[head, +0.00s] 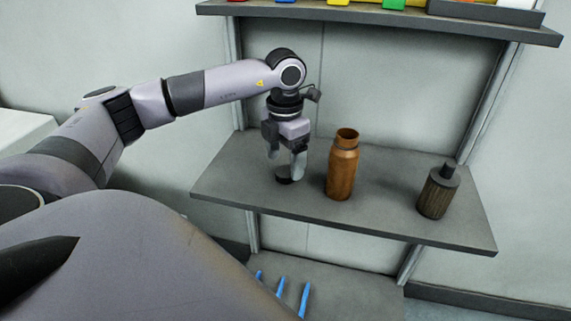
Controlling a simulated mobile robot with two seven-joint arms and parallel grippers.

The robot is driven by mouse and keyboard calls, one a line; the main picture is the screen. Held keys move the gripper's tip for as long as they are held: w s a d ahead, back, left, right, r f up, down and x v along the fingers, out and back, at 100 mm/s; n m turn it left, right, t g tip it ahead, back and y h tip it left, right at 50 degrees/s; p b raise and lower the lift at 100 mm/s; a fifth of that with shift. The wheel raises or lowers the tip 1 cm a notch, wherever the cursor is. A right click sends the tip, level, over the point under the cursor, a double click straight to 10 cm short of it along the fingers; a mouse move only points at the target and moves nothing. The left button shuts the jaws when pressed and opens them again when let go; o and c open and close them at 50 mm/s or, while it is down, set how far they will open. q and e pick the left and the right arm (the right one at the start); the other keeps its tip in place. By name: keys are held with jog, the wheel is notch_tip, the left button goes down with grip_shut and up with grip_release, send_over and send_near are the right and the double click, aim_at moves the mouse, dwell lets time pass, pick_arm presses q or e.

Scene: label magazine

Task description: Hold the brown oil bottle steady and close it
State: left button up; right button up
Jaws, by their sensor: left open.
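The brown oil bottle (341,175) stands upright near the middle of the grey shelf, and its mouth shows no cap. A small dark round piece (284,181), which looks like a cap, lies on the shelf to the left of the bottle. My left gripper (285,164) is open and points down just above this dark piece, with a finger partly in front of it. I cannot tell whether the fingers touch it. The gripper is to the left of the bottle and apart from it. My right gripper is not in view.
A darker bottle (435,198) with a dark top stands on the shelf (385,215) at the right. An upper shelf (370,17) holds colourful items and a dark tray. Several blue items (281,287) are on a lower shelf. The shelf between the two bottles is clear.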

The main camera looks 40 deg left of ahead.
aim_at(285, 172)
pick_arm(q)
notch_tip(285, 172, down, 3)
jog(key=shift+r, duration=0.2)
jog(key=c, duration=1.1)
jog(key=shift+r, duration=0.1)
jog(key=shift+s+d+r, duration=0.1)
jog(key=shift+s+r, duration=0.1)
jog(key=shift+r, duration=0.2)
notch_tip(285, 172, up, 7)
jog(key=shift+f+p, duration=0.2)
jog(key=shift+p, duration=0.4)
jog(key=s+d, duration=0.3)
jog(key=s, duration=0.2)
jog(key=s+d, duration=0.3)
jog(key=s, duration=0.3)
jog(key=s+d, duration=0.3)
jog(key=s, duration=0.3)
jog(key=shift+s+d+f+b, duration=0.1)
jog(key=shift+d+f+b, duration=0.15)
jog(key=shift+b, duration=0.15)
